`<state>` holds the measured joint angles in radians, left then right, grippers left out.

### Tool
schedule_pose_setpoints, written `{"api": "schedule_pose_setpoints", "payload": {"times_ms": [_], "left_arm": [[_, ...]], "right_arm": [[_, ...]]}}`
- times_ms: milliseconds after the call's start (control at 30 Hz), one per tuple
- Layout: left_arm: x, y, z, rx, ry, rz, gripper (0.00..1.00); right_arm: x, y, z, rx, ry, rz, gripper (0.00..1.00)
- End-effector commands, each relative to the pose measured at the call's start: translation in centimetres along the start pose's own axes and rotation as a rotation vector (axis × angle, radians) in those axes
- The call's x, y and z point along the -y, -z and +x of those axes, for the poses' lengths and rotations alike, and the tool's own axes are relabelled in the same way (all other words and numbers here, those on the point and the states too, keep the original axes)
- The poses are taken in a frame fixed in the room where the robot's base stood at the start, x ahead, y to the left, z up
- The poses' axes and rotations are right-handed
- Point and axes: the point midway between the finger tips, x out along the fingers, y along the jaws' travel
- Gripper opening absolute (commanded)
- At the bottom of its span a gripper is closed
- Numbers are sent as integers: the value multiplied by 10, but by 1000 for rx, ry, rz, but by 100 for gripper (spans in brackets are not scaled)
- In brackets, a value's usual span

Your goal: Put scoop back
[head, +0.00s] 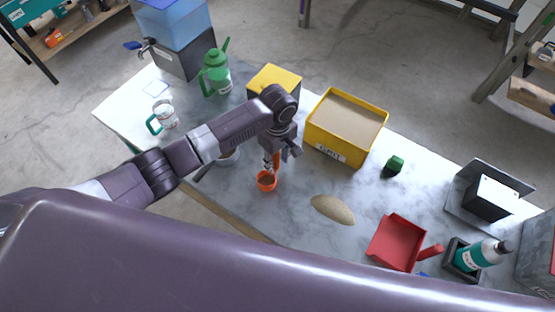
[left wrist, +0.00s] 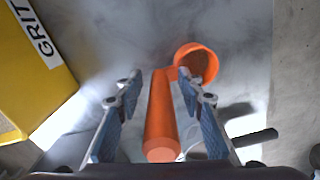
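The orange scoop (head: 266,182) is near the middle of the table in the head view, with its handle rising toward my left gripper (head: 270,162). In the left wrist view the scoop's round cup (left wrist: 197,62) lies beyond the fingertips. Its handle (left wrist: 160,115) runs between the two fingers of my left gripper (left wrist: 158,75). The fingers are apart, with a clear gap on the handle's left and a smaller one on its right. I cannot tell if the cup touches the table. The yellow grit bin (head: 318,143) is right of the gripper, filled with tan grit. My right gripper is not seen.
A tan grit pile (head: 332,209) lies on the marble table (head: 290,215). A yellow box (head: 275,78), green can (head: 216,76) and mug (head: 165,115) stand at the back and left.

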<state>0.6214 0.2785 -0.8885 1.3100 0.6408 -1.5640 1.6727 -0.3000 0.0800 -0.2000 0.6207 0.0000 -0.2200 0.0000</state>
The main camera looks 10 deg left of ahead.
Motion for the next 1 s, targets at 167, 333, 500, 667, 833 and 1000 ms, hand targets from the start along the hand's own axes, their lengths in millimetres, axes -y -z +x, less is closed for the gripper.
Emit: {"api": "schedule_pose_setpoints", "payload": {"times_ms": [167, 333, 500, 667, 833, 1000], "left_arm": [[-1, 0, -8, 0, -2, 0, 35], [-2, 1, -37, -1, -6, 2, 35], [-2, 0, -75, -1, -6, 1, 35], [-2, 0, -103, 1, -4, 1, 35], [-1, 0, -119, 0, -1, -1, 35], [0, 0, -123, 1, 1, -1, 35]], "right_arm": [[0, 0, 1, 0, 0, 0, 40], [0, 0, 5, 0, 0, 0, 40], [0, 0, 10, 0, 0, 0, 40], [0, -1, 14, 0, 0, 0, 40], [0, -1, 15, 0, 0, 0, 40], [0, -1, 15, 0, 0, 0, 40]]}}
